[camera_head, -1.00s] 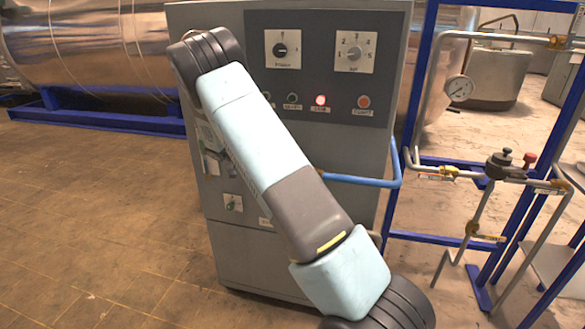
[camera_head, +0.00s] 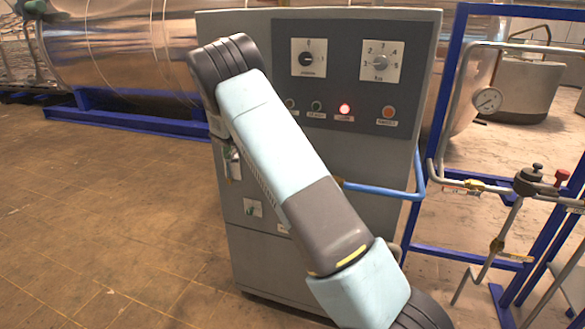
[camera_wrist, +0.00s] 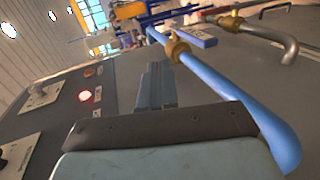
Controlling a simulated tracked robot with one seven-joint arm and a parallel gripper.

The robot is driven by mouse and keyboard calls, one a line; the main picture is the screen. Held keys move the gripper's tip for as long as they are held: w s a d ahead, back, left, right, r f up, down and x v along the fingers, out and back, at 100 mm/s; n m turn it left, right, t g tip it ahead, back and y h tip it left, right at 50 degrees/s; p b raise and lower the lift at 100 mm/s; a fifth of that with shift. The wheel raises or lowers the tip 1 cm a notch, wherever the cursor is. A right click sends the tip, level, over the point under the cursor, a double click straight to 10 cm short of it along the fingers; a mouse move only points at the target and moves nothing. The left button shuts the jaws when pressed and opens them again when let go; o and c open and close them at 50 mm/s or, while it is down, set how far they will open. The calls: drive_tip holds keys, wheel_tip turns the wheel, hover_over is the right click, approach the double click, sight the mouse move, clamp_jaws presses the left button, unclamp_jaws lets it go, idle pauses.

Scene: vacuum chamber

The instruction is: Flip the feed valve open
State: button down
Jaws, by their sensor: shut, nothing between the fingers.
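Which fitting is the feed valve I cannot tell for certain. In the wrist view a brass valve body (camera_wrist: 178,47) sits on a blue pipe (camera_wrist: 225,90), just right of and beyond my fingers. In the head view the blue pipe (camera_head: 385,191) runs out from the cabinet's front to the right. Brass fittings (camera_head: 474,185) and a dark valve (camera_head: 528,180) sit on the grey pipework at the right. My gripper (camera_wrist: 154,72) is shut and empty, apart from the blue pipe. In the head view my arm hides it.
The grey control cabinet (camera_head: 330,22) stands in the middle, with dials and a lit red lamp (camera_head: 345,109). A blue frame (camera_head: 443,90) with a pressure gauge (camera_head: 488,100) stands at the right. The tiled floor (camera_head: 110,220) at the left is clear.

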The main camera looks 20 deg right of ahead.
drive_tip(key=shift+v, duration=1.75)
drive_tip(key=shift+d+r, duration=0.1)
drive_tip(key=shift+r, duration=0.1)
drive_tip(key=s+d+r+n+t+y, duration=0.2)
drive_tip(key=s+r+t+y, duration=0.15)
drive_tip(key=s+r, duration=0.4)
drive_tip(key=s+d+r+n+t+y, duration=0.25)
drive_tip(key=s+r+y, duration=0.2)
drive_tip(key=s, duration=0.55)
drive_tip(key=s+a+r+n+t+y, duration=0.1)
drive_tip(key=s+t, duration=0.3)
drive_tip(key=s, duration=0.7)
drive_tip(key=s+a+r+n+t+y, duration=0.1)
drive_tip(key=s+a+n+t+y, duration=0.1)
drive_tip(key=s, duration=0.9)
drive_tip(key=a+t, duration=0.1)
drive_tip(key=t, duration=0.1)
drive_tip(key=shift+r+t, duration=0.3)
drive_tip(key=shift+r, duration=0.05)
